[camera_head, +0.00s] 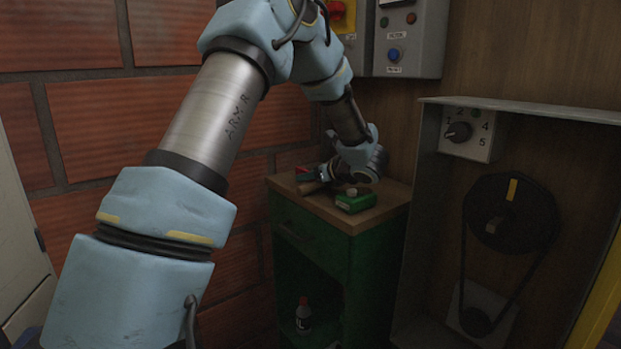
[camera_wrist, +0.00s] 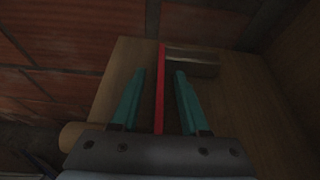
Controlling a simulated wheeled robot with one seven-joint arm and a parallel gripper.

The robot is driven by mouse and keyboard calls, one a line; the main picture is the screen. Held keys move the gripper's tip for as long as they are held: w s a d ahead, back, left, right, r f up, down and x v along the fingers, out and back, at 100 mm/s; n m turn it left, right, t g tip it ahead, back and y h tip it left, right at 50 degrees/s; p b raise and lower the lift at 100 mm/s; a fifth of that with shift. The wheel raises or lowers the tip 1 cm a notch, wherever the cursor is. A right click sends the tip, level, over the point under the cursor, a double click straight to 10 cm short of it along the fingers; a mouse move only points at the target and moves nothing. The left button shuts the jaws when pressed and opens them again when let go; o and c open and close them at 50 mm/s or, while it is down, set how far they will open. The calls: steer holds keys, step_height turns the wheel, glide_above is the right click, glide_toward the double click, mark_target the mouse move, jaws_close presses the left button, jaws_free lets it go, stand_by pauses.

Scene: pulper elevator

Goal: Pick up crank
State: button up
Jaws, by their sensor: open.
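The crank lies on the wooden top of a green cabinet. In the wrist view its red bar (camera_wrist: 160,88) runs between my fingers, a grey metal cylinder (camera_wrist: 192,62) extends right from its far end, and a wooden handle (camera_wrist: 70,136) shows at lower left. My gripper (camera_wrist: 160,74) is open, with one teal finger on each side of the red bar and a gap on both sides. In the head view my gripper (camera_head: 318,173) is low over the cabinet top, partly hiding the crank, whose red part (camera_head: 303,170) and wooden handle (camera_head: 309,187) show.
The cabinet top (camera_head: 372,217) also holds a small green box (camera_head: 356,201) close to my wrist. A brick wall (camera_head: 80,120) stands close at left. A metal housing (camera_head: 430,190) with a belt and pulley (camera_head: 510,212) stands at right. A bottle (camera_head: 303,316) stands inside the cabinet.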

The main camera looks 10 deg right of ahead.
jaws_close()
stand_by(1.3)
